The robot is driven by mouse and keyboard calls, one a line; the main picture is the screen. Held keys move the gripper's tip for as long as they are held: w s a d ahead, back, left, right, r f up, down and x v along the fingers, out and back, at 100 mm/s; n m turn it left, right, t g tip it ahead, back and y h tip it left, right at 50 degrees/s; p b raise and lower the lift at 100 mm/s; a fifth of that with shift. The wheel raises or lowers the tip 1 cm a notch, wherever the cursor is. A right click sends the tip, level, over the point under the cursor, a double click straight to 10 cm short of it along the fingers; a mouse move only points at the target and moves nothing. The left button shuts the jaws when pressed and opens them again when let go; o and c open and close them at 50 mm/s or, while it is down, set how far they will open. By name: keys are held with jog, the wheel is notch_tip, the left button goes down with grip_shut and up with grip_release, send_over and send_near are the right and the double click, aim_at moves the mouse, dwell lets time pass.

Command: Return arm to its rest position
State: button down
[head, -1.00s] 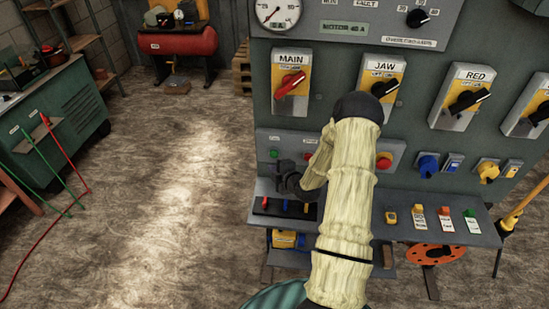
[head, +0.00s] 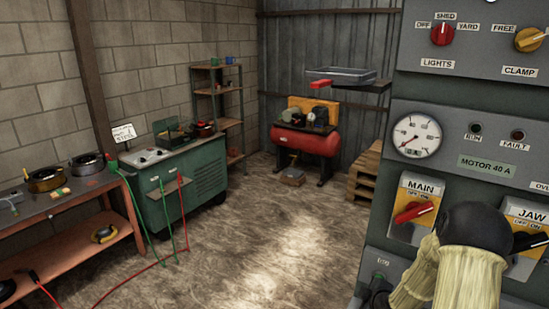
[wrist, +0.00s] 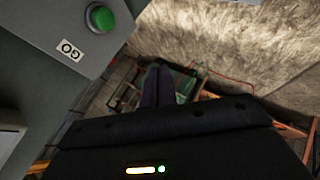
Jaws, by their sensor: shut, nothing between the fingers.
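My arm, in a cream sleeve with a black elbow, is folded in front of the control panel (head: 464,100) at the lower right of the head view. The lower end of the arm is largely cut off by the frame's bottom edge. In the wrist view my gripper (wrist: 157,86) has its dark fingers together, with nothing visible between them. It points past the panel's edge towards the floor. A green GO button (wrist: 100,18) on a grey box is at the upper left of that view, apart from the fingers.
The red MAIN switch (head: 413,212) and black JAW switch (head: 530,240) are close around my elbow. A green cart (head: 180,175), a workbench (head: 75,205) and a red compressor (head: 305,141) stand further off. The floor (head: 235,240) left of the panel is mostly open.

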jog(key=s+a+r+m+g, duration=0.2)
jog(key=s+a+r+m, duration=0.2)
jog(key=s, duration=0.3)
jog(key=s+a+r+m+g, duration=0.2)
jog(key=s+a+r+m, duration=0.2)
jog(key=s, duration=0.3)
jog(key=s+a+r+m+g+h, duration=0.1)
jog(key=s+a+r+m+g, duration=0.2)
jog(key=s, duration=0.5)
notch_tip(320, 180, up, 2)
jog(key=shift+a+r+m, duration=0.25)
jog(key=shift+a+m, duration=0.35)
jog(key=shift+m, duration=0.1)
